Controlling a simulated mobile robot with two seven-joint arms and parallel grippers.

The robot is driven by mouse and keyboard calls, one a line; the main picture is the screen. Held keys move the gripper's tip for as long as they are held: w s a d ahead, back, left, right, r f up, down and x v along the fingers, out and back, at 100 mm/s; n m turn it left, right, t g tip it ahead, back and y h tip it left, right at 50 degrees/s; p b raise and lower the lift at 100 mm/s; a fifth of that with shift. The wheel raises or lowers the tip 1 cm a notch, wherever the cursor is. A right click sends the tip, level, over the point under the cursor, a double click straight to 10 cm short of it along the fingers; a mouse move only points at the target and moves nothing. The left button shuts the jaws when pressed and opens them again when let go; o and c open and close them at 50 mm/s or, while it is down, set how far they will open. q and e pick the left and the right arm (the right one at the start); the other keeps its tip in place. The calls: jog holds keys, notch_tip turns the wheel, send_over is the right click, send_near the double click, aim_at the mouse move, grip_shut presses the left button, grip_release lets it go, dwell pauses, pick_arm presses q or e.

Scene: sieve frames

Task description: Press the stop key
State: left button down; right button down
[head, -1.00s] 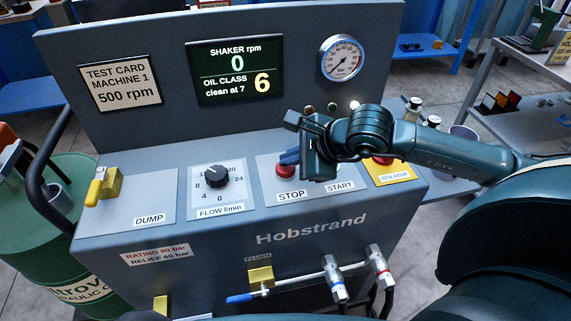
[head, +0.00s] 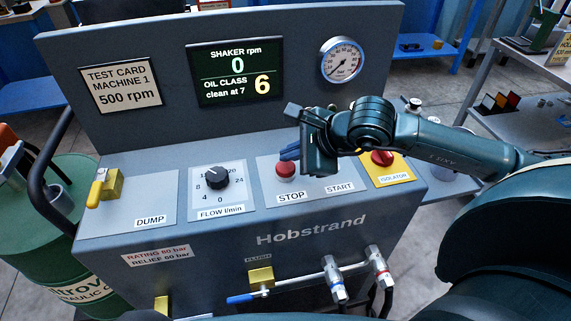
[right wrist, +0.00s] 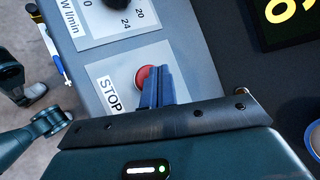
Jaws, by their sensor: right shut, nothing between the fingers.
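The stop key (head: 285,170) is a round red button above the STOP label on the sloping grey panel. It also shows in the right wrist view (right wrist: 141,78), partly covered by the blue fingers. My right gripper (head: 289,154) is shut and empty. Its fingertips are just behind and above the key in the head view; in the right wrist view they (right wrist: 156,82) overlap the key's right side. I cannot tell whether they touch it. The display (head: 235,73) reads shaker rpm 0. The gripper hides the spot above the START label (head: 339,187). My left gripper is not in view.
A black flow knob (head: 216,177) stands left of the stop key, and a yellow dump lever (head: 97,190) is further left. A red isolator knob (head: 382,158) on a yellow plate is at the right, close to my right arm. The upright display panel rises behind.

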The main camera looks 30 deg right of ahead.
aim_at(291, 168)
jog(key=shift+r+p, duration=1.2)
jog(key=shift+r, duration=1.35)
